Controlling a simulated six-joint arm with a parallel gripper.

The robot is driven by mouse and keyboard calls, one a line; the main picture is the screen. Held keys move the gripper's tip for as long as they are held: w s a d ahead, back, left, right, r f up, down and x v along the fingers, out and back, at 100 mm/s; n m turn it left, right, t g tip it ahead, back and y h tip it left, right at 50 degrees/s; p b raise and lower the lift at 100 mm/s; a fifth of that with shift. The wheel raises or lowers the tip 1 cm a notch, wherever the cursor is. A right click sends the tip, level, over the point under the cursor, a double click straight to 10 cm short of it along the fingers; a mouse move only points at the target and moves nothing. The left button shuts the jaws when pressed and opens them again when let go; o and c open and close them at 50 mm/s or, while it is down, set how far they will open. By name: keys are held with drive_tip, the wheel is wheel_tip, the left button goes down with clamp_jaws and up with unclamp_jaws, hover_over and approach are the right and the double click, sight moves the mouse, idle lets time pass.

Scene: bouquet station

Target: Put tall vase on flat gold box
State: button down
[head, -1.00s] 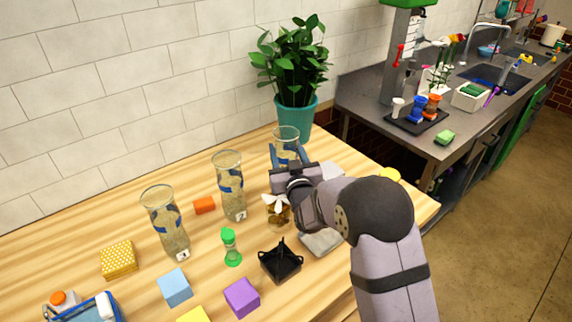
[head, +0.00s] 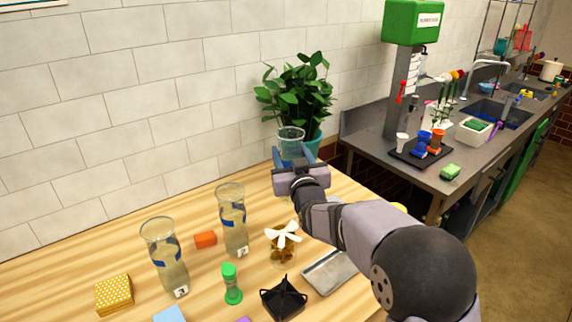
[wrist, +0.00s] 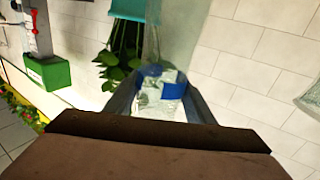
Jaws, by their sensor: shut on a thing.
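My gripper (head: 291,165) is shut on a clear glass vase (head: 291,141) with a blue mark, in front of the potted plant. The vase stands out above the gripper and looks upright; its lower part is hidden by my gripper. In the wrist view its blue and white markings show between the fingers (wrist: 160,100). A flat gold box (head: 114,294) with white dots lies at the left front of the table, far from my gripper. Its top is bare.
Two similar vases, one labelled 3 (head: 165,258) and one nearer the middle (head: 233,222), stand between my gripper and the gold box. An orange block (head: 205,239), green hourglass (head: 231,285), black holder (head: 284,300), jar with white flower (head: 282,245) and grey tray (head: 328,272) are on the table (head: 60,270).

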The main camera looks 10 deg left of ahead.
drive_tip(key=shift+r, duration=0.3)
wheel_tip(320, 180, up, 14)
drive_tip(key=s+a+n+g+y, duration=0.1)
drive_tip(key=s+a+n+y, duration=0.1)
drive_tip(key=s+a, duration=0.45)
drive_tip(key=s+a+n+g+y+p, duration=0.1)
drive_tip(key=s+a+g+y, duration=0.15)
drive_tip(key=a, duration=0.75)
drive_tip(key=s+a+n+g+y, duration=0.1)
drive_tip(key=s+a+n+y, duration=0.15)
drive_tip(key=s+a, duration=0.4)
drive_tip(key=s+a+n+g+y+p, duration=0.1)
drive_tip(key=s+a+n+g+y, duration=0.4)
drive_tip(key=s+a, duration=1.2)
wheel_tip(320, 180, down, 21)
drive_tip(key=d+h+p, duration=0.1)
drive_tip(key=p, duration=0.2)
drive_tip(key=shift+s+d+r+m, duration=0.15)
drive_tip(key=shift+d+m, duration=0.15)
drive_tip(key=shift+m, duration=0.05)
drive_tip(key=shift+g, duration=0.25)
drive_tip(key=c, duration=0.8)
unclamp_jaws()
drive_tip(key=shift+f, duration=0.3)
